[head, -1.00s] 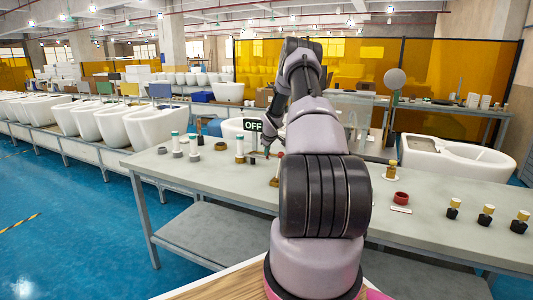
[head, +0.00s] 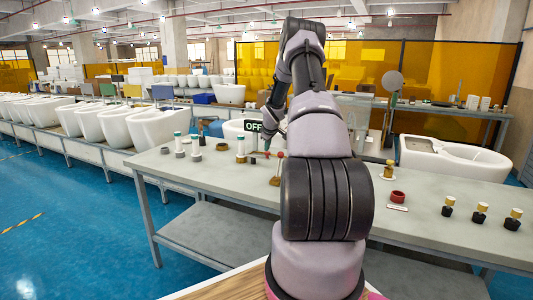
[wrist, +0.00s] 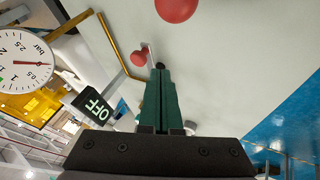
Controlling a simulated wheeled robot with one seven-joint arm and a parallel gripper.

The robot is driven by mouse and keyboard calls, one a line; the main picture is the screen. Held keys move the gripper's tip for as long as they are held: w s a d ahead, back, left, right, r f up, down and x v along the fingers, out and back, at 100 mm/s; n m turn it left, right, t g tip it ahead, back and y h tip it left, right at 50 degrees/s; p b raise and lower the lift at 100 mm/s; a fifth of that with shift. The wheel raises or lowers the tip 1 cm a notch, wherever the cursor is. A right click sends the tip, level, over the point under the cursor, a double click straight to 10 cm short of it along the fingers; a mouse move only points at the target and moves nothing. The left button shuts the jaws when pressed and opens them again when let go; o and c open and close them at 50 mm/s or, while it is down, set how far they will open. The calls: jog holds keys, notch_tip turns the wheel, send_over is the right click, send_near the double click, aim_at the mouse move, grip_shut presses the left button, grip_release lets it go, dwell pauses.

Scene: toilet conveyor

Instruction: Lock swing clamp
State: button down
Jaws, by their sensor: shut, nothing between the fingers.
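The swing clamp appears to be the small fixture with red ball knobs on the bench. In the head view, one red knob (head: 280,155) stands on a thin stem above a brownish base, partly hidden by my arm. In the wrist view, a large red ball (wrist: 176,8) is at the top edge, and a smaller red knob (wrist: 139,57) on a metal rod is just beyond the fingertips. My gripper (wrist: 160,72) is shut and empty, its green fingers together beside the rod. Whether they touch it cannot be told. In the head view my gripper (head: 267,147) is left of the upright knob.
An OFF sign (head: 253,125) stands close behind my gripper. A round gauge (wrist: 22,62) shows in the wrist view. The grey bench (head: 215,175) has free room in front.

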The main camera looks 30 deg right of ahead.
jog(key=v, duration=0.4)
jog(key=shift+s+d+r, duration=0.2)
jog(key=shift+d, duration=0.05)
jog(key=s+a+r+m, duration=0.2)
jog(key=s+a+r, duration=0.6)
jog(key=r, duration=0.4)
jog(key=s+a+r+m, duration=0.2)
jog(key=s+a+r, duration=0.4)
jog(key=a+r, duration=0.45)
jog(key=s+a+r+m+y, duration=0.1)
jog(key=s+a+r, duration=0.1)
jog(key=s+a, duration=0.3)
jog(key=s+a+r+m+y, duration=0.2)
jog(key=s+a, duration=0.4)
jog(key=s, duration=0.8)
jog(key=s+a+r+m+y, duration=0.1)
jog(key=s+a, duration=0.4)
jog(key=s, duration=0.5)
jog(key=shift+s+a+r+m+y, duration=0.15)
jog(key=shift+a+r+m+y, duration=0.1)
jog(key=shift+r+m+y, duration=0.25)
jog(key=shift+d+r+t, duration=0.1)
jog(key=shift+d+t, duration=0.05)
jog(key=shift+t, duration=0.15)
